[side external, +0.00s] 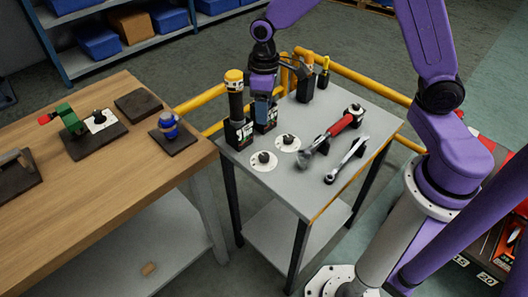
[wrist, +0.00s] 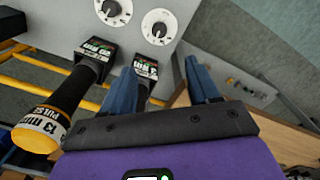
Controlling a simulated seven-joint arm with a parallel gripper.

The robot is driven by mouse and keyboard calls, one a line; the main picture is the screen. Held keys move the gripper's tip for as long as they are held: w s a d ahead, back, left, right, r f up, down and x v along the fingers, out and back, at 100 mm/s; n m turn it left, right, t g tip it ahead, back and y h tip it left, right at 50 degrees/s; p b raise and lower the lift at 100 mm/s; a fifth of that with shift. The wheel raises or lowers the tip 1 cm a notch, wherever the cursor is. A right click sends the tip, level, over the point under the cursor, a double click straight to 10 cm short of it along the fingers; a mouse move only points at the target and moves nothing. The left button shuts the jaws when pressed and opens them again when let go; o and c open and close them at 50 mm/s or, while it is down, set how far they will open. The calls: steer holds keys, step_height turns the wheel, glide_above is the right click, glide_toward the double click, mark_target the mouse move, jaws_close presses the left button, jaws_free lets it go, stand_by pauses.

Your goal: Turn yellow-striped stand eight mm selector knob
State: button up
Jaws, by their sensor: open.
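The stand is a small grey-topped table (side external: 300,178) with a yellow stripe along its right edge. Two round white dials with black knobs lie on its top: a left dial (side external: 263,160) and a right dial (side external: 288,143). In the wrist view they are at the top, one dial (wrist: 113,10) and the other (wrist: 158,27). Their markings are too small to read, so I cannot tell which is eight mm. My gripper (side external: 264,106) is open and empty, pointing down near a black labelled holder (wrist: 146,69) behind the dials. Its blue fingers (wrist: 160,82) are apart and clear of both knobs.
A yellow-capped black tool (side external: 234,90) stands upright in another black holder (side external: 238,133), close beside my gripper. A red-handled tool (side external: 335,130) and a wrench (side external: 347,158) lie at right. Yellow rails (side external: 360,80) run behind. A wooden bench (side external: 140,180) is at left.

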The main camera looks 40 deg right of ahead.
mark_target(264, 156)
step_height(264, 156, down, 17)
steer(key=shift+f, duration=0.2)
stand_by(0.6)
steer(key=c, duration=1)
